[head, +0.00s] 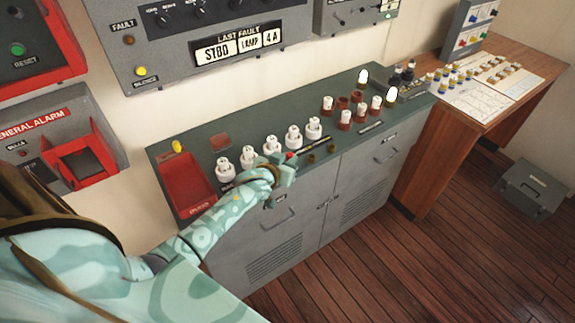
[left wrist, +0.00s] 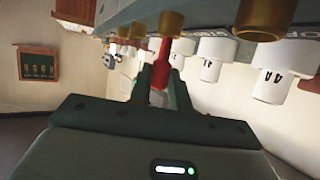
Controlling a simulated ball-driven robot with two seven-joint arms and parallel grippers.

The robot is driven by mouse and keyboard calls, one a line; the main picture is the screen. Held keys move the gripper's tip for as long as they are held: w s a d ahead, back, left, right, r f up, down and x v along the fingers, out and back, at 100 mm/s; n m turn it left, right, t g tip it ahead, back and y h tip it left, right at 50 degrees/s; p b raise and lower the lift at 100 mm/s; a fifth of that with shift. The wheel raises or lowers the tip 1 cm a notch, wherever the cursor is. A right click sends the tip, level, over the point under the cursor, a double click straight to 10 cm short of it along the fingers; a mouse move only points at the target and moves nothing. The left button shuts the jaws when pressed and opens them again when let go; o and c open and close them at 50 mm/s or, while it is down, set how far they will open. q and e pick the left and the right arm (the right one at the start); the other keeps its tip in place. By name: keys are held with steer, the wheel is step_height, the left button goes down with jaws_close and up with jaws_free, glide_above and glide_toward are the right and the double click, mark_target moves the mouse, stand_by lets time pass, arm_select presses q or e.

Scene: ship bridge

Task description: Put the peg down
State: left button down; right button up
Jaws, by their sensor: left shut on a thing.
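My left gripper (head: 285,170) is over the front edge of the green cabinet top (head: 240,135), just in front of the white fuse holders (head: 293,136). It is shut on the peg, whose red part (head: 291,156) shows at the fingertips. In the left wrist view the red peg (left wrist: 164,62) stands between the two dark fingers (left wrist: 160,88), with a pale part lower down. Its far end meets or overlaps a brass collar (left wrist: 171,24); I cannot tell whether it is inside. My right gripper is not in view.
Two empty brass rings (head: 320,153) lie right of my gripper. White and dark red fuses (head: 345,112) stand farther right. A red tray (head: 187,186) is at the left end. A wooden desk (head: 510,118) with papers adjoins the cabinet at right.

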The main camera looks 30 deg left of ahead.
arm_select(q)
steer(key=shift+f, duration=0.6)
steer(key=shift+f, duration=0.1)
steer(key=shift+f, duration=0.3)
steer(key=c, duration=1.3)
jaws_free()
steer(key=shift+r, duration=0.1)
